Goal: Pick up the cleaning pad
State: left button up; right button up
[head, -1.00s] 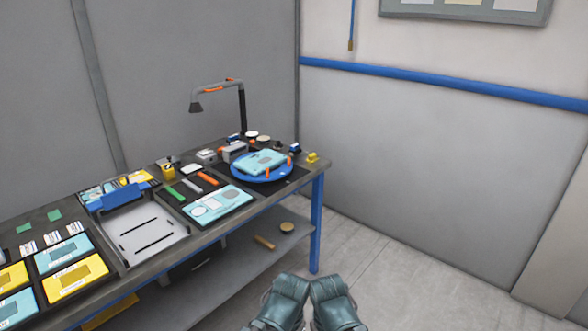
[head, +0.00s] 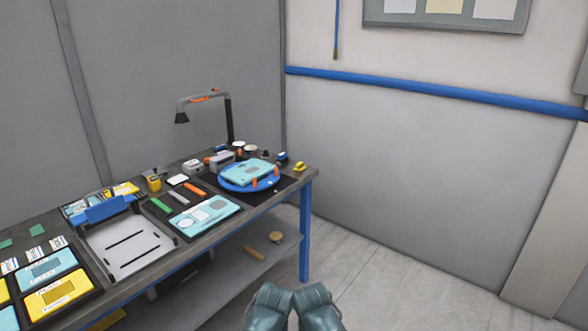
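I cannot say for certain which thing is the cleaning pad. A small white pad-like piece (head: 178,180) with a dark edge lies toward the back of the workbench, and it may be the pad. It is left of the blue round turntable (head: 224,186), which carries a light-blue case (head: 247,172). Two teal parts of my own arms show at the bottom edge. No gripper fingers show, and nothing of mine touches the bench.
The workbench (head: 208,241) holds a grey tray with a blue clamp (head: 128,256), coloured bars, a light-blue panel (head: 207,216) and yellow and blue cards. A black lamp (head: 230,120) stands behind. Its lower shelf (head: 225,264) holds small items. Floor right of the bench is clear.

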aim_at(300, 167)
jog(key=i+u, duration=0.1)
jog(key=u, duration=0.3)
jog(key=i+l+u, duration=0.1)
jog(key=u, duration=0.25)
jog(key=i+l+u, duration=0.35)
jog(key=l, duration=0.25)
jog(key=i+l+u, duration=0.15)
jog(key=l, duration=0.2)
jog(key=i+l+u, duration=0.2)
jog(key=l, duration=0.15)
jog(key=i+l, duration=0.15)
jog(key=l, duration=0.35)
jog(key=i+l, duration=0.15)
jog(key=l, duration=0.35)
jog(key=i+l+u, duration=0.1)
jog(key=l, duration=0.4)
jog(key=i+l, duration=0.15)
jog(key=l, duration=0.35)
jog(key=i+l, duration=0.1)
jog(key=l, duration=0.4)
jog(key=i+l+u, duration=0.1)
jog(key=l, duration=0.4)
